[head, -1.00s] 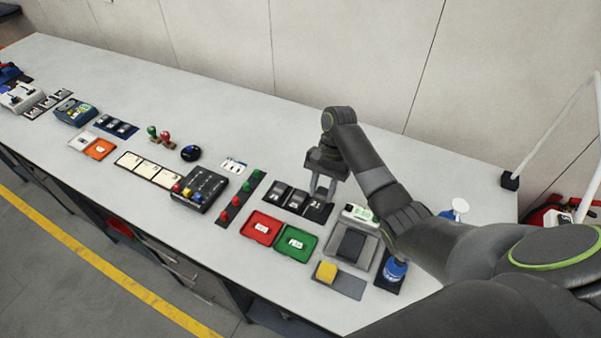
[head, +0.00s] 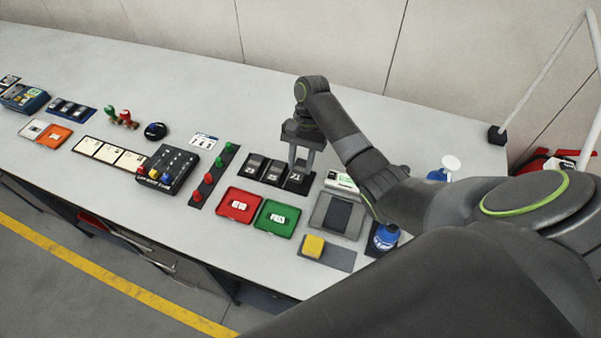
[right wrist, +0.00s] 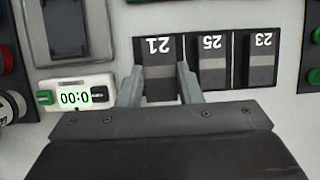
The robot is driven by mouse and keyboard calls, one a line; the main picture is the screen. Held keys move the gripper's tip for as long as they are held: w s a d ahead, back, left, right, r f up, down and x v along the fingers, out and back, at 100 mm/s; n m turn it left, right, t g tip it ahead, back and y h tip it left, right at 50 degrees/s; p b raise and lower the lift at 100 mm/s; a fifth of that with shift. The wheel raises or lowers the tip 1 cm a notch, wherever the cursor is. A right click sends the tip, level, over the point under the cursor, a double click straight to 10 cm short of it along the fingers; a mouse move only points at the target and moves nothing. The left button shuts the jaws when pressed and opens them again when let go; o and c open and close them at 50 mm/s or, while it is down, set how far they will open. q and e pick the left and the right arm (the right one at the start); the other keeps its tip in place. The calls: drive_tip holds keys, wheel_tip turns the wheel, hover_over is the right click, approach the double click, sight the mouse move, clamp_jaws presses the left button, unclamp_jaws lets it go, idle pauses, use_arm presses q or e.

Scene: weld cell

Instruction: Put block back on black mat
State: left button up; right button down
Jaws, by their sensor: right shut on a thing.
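A black mat (head: 284,188) with three slots lies on the bench. Grey-and-black blocks marked 23 (head: 254,167), 25 (head: 273,172) and 21 (head: 297,178) sit in its slots. In the right wrist view, block 21 (right wrist: 160,72) is at the left end, beside block 25 (right wrist: 212,68) and block 23 (right wrist: 260,68). My right gripper (head: 302,163) points down at the mat's right end, its fingers on both sides of block 21, shut on it. Whether the block touches the mat is hard to tell. My left gripper is not in view.
Red (head: 239,205) and green (head: 275,218) trays lie in front of the mat. A timer (right wrist: 75,95) reading 0:00 and a grey fixture (head: 337,216) are close by on the right.

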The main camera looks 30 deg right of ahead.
sight(302, 165)
drive_tip(key=shift+f+b, duration=0.35)
drive_tip(key=shift+f, duration=0.15)
wheel_tip(302, 165, down, 2)
drive_tip(key=shift+f, duration=0.2)
drive_tip(key=c, duration=1)
unclamp_jaws()
drive_tip(key=shift+f, duration=0.1)
drive_tip(key=v, duration=0.2)
drive_tip(key=shift+w+r+b, duration=0.1)
drive_tip(key=shift+r+b, duration=0.25)
drive_tip(key=shift+p+v, duration=3.35)
drive_tip(key=shift+v, duration=1.45)
